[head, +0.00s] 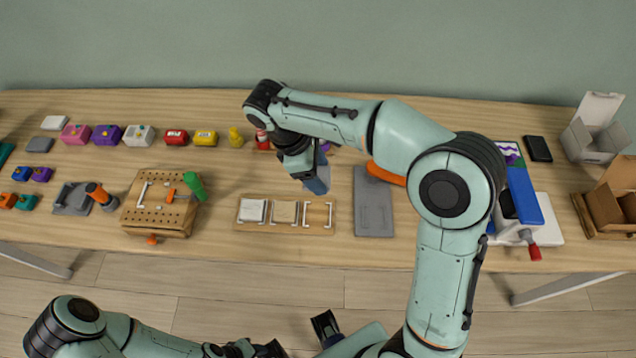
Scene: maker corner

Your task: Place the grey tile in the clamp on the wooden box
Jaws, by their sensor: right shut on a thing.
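My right gripper (312,176) hangs above the wooden tray, shut on a blue-grey flat piece (320,181), which looks like the grey tile; the fingers partly hide it. The wooden box (155,222) stands left of the tray, apart from the gripper. Its top has holes, a white bracket-shaped clamp (143,194) and a small orange part. My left gripper (326,328) is low at the front edge of the view, its jaws unclear.
A green-handled tool (194,185) stands at the box's right edge, and an orange-topped tool (101,196) on its left. A grey slab (373,212) lies right of the tray. Several small coloured boxes line the back. My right arm covers the table's right middle.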

